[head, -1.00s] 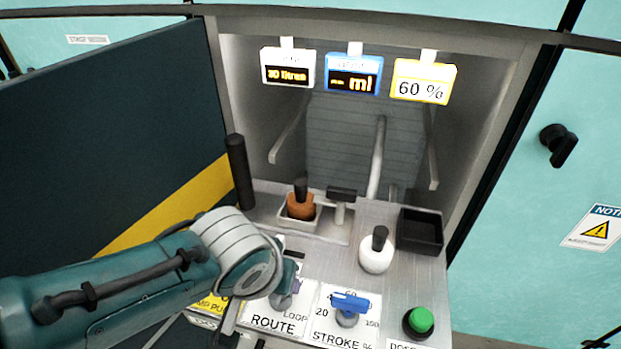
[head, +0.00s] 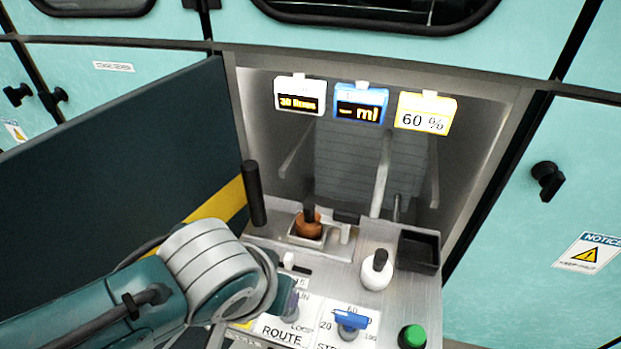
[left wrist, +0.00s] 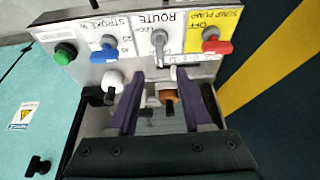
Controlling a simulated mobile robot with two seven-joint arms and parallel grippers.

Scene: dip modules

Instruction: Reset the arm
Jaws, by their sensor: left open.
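My left arm comes in from the left in the head view, and its wrist hides most of the left gripper (head: 289,298), which is over the ROUTE side of the panel. In the left wrist view the left gripper (left wrist: 172,84) has its two purple fingers spread with nothing held between them. My right gripper is in no view.
The metal panel carries a blue STROKE lever (head: 350,320), a green button (head: 412,337), a white black-capped bottle (head: 376,272) and a black tray (head: 418,250). A red SUMP PUMP lever (left wrist: 216,45) is also there. A dark open door (head: 120,150) stands at left. Displays (head: 358,105) hang above.

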